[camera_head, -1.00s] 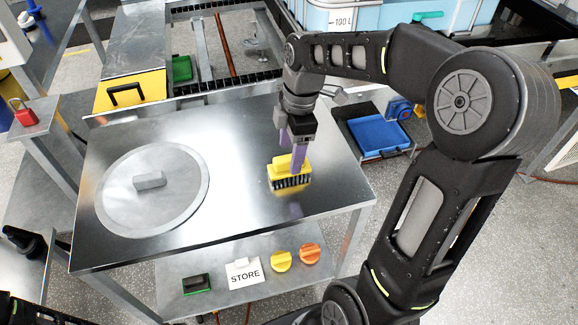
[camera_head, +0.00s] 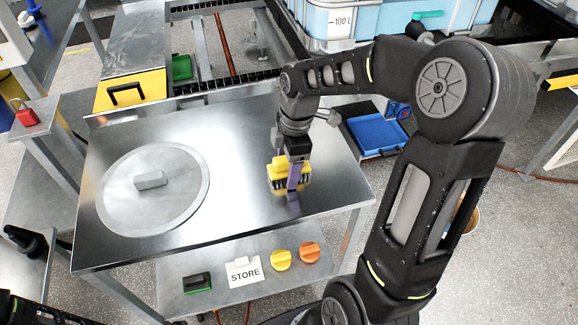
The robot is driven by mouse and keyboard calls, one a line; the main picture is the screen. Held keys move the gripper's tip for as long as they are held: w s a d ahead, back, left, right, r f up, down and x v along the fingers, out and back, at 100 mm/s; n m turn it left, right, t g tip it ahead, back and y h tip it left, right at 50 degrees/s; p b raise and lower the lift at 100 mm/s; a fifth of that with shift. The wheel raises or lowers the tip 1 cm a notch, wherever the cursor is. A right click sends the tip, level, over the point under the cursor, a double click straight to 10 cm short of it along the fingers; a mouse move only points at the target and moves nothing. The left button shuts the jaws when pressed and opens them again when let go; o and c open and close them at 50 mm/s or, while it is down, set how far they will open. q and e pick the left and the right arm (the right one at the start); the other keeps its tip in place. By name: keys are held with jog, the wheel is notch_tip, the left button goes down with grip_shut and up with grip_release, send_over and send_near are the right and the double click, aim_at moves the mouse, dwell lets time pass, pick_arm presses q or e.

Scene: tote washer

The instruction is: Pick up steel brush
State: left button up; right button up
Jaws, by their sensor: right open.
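The brush (camera_head: 278,170), a yellow block with dark bristles beneath, is on the shiny steel table, right of the round lid. My right gripper (camera_head: 293,183) reaches down over the brush's right part with its purple fingers. One finger shows in front of the brush; the other is mostly hidden, and I cannot tell whether they touch it. The right gripper is open. My left gripper is not in view.
A round steel lid (camera_head: 124,192) with a block handle covers the table's left part. The lower shelf holds a green-edged brush (camera_head: 197,283), a STORE sign (camera_head: 244,271), a yellow knob-like piece (camera_head: 281,260) and an orange one (camera_head: 309,252). A blue tray (camera_head: 376,133) sits behind right.

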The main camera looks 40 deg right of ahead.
dwell(0.3)
grip_shut()
dwell(0.6)
